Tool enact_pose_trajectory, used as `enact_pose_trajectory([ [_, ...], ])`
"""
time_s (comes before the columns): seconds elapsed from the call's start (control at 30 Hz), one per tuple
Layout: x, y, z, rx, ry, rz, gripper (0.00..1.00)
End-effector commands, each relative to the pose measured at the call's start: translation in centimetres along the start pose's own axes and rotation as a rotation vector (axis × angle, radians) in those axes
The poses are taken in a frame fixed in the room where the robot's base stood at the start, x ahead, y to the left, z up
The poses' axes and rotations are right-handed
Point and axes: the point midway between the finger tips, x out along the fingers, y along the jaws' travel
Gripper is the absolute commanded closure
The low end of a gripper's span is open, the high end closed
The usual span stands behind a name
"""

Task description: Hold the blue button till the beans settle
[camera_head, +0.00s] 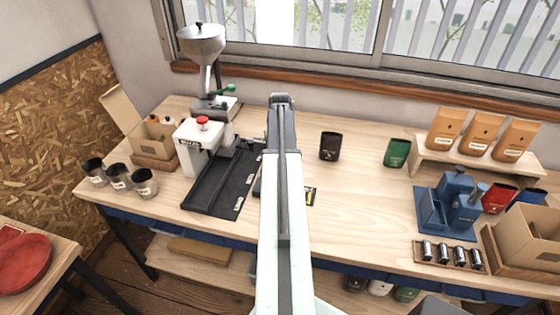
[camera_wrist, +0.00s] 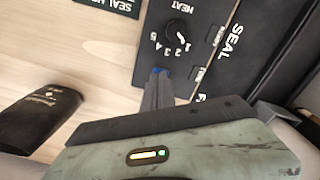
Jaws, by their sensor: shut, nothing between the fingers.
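A small blue button (camera_wrist: 160,70) shows in the wrist view at the edge of a black control panel (camera_wrist: 190,70). My gripper (camera_wrist: 158,80) is shut and empty, with its fingertips right at the button and partly covering it. I cannot tell whether they press it. The panel has a numbered dial (camera_wrist: 178,30) marked HEAT, and the word SEAL. In the head view my arm hides the button and the fingertips. No beans can be made out.
A black bag (camera_head: 330,146) stands right of my arm and a green bag (camera_head: 397,153) farther right. A machine with a steel hopper (camera_head: 202,42) and a white box with a red knob (camera_head: 203,122) stand left. Three cups (camera_head: 118,177) are at the bench's left end.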

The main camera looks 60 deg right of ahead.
Motion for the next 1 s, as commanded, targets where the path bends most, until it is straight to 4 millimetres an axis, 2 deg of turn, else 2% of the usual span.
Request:
enact_pose_trajectory([
  [0.27, -0.8, 0.0, 0.0, 0.000, 0.000, 0.000, 1.00],
  [0.77, -6.0, 0.0, 0.0, 0.000, 0.000, 0.000, 1.00],
  [1.0, -6.0, 0.0, 0.0, 0.000, 0.000, 0.000, 1.00],
])
